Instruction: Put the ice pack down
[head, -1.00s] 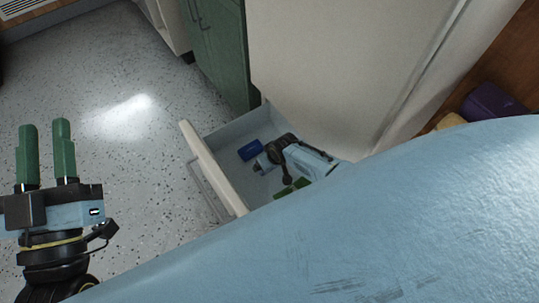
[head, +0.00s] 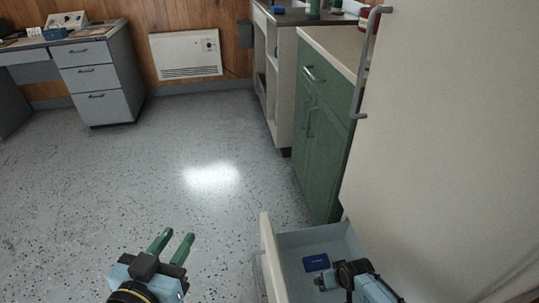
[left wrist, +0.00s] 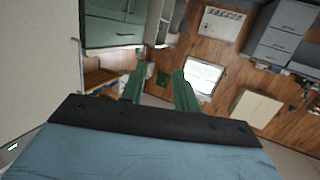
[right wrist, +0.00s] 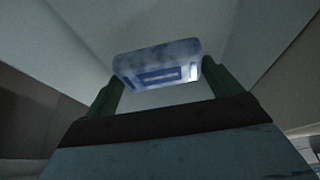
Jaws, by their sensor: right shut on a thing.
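The ice pack, blue with a dark label bearing a pale stripe, fills the gap between my right fingertips in the right wrist view (right wrist: 157,60). My right gripper (right wrist: 160,82) is shut on it. In the head view a small blue pack (head: 316,262) shows low inside the open drawer (head: 296,250), right by my right gripper (head: 328,281), whose fingers I cannot make out there. Whether it touches the drawer floor is unclear. My left gripper (head: 178,235) is open and empty over the floor, its green fingers apart, also in the left wrist view (left wrist: 160,75).
The drawer is pulled out under a tall cream cabinet or fridge (head: 450,140). A green cupboard (head: 325,135) stands behind it. A wall heater (head: 186,54) and grey desk drawers (head: 98,80) are far off. The speckled floor at left is clear.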

